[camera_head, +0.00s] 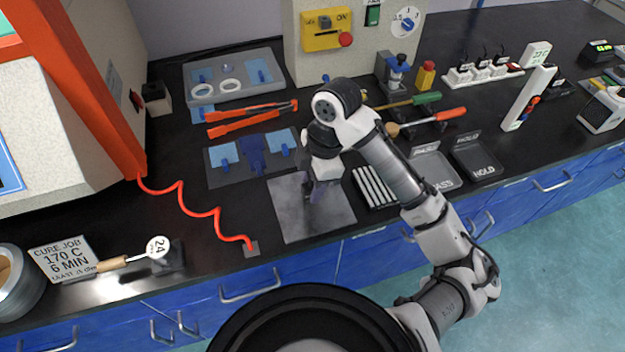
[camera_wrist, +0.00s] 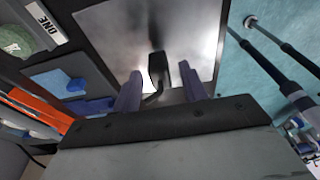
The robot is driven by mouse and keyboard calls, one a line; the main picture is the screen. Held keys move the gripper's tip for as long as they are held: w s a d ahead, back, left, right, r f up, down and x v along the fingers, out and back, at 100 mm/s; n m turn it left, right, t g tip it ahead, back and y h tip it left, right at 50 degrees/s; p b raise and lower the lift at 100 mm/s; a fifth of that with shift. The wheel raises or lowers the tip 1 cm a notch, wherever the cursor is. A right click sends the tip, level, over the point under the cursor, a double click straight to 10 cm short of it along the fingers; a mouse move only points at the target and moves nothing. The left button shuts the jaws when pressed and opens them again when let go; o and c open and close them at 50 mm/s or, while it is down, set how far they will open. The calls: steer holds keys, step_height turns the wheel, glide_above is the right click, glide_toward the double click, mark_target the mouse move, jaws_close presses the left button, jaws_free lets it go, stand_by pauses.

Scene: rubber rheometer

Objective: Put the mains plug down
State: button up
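A black mains plug with a short dark cable (camera_wrist: 158,70) shows in the wrist view, over the grey metal plate (camera_wrist: 110,20). The plate also shows in the head view (camera_head: 290,222), at the front of the bench. My gripper (camera_wrist: 161,88) has its two purple fingers spread, one to each side of the plug, with visible gaps between. In the head view my gripper (camera_head: 320,190) points down close above the plate. I cannot tell whether the plug rests on the plate.
A dark mat with blue pieces (camera_head: 215,178) and orange-handled tongs (camera_head: 245,118) lie behind and left. A slotted rack (camera_head: 374,188) stands close right of the plate, with trays marked PASS and HOLD (camera_head: 478,158) beyond. A red coiled cord (camera_head: 200,212) runs at left. The bench's front edge is near.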

step_height(320, 180, up, 12)
steer(key=d, duration=0.2)
steer(key=shift+w, duration=0.4)
steer(key=shift+d, duration=0.1)
stand_by(0.4)
